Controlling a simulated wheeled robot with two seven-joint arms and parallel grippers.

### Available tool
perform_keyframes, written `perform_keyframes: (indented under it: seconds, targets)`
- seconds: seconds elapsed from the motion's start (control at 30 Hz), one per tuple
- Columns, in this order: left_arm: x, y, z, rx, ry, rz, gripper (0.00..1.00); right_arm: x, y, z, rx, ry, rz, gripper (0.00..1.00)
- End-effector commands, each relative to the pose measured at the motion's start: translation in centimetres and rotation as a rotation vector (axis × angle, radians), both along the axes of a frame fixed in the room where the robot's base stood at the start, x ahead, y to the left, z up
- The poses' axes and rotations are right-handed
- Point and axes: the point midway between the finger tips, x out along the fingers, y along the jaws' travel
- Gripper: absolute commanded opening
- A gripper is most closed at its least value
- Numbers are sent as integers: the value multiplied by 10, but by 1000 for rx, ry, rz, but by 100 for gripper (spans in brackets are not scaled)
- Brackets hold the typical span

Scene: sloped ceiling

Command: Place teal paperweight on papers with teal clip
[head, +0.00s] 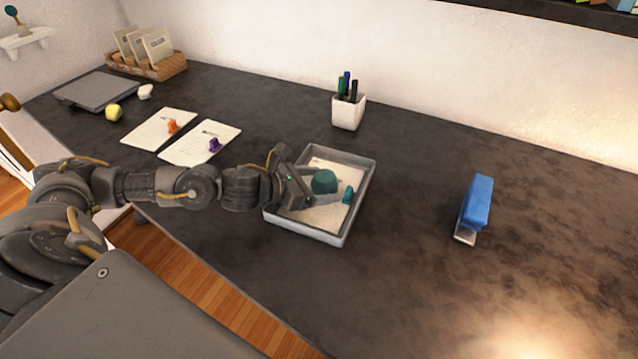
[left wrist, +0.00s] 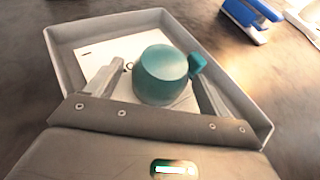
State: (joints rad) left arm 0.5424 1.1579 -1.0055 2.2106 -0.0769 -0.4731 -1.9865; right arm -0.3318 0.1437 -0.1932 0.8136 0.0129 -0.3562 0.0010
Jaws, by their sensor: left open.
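The teal paperweight (head: 325,182) is a rounded knob-like piece on the papers (head: 324,217) inside a grey tray (head: 361,190). A teal clip (head: 348,194) sits at its right on the same papers. My left gripper (head: 312,192) is at the tray, with its fingers spread. In the left wrist view the paperweight (left wrist: 160,75) stands between the open fingers, with gaps on both sides, and the clip (left wrist: 196,66) is just behind it to the right. The fingers hide part of the papers. My right gripper is not in view.
A blue stapler (head: 476,206) stands to the right. A white pen cup (head: 348,112) stands behind the tray. Papers with an orange clip (head: 172,126) and a purple clip (head: 214,145) lie to the left. The desk between tray and stapler is clear.

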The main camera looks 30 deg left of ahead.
Motion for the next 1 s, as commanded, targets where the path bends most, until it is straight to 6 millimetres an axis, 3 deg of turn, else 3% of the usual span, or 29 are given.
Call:
perform_keyframes:
  seconds: [0.17,0.27,0.7,1.0]
  targets:
    - [0,0,2,0,0,0,81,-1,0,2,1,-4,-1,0]
    - [-3,2,4,2,0,1,81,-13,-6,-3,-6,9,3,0]
    - [-74,47,35,5,3,-1,81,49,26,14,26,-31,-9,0]
    - [-92,59,47,1,2,-1,81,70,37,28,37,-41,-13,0]
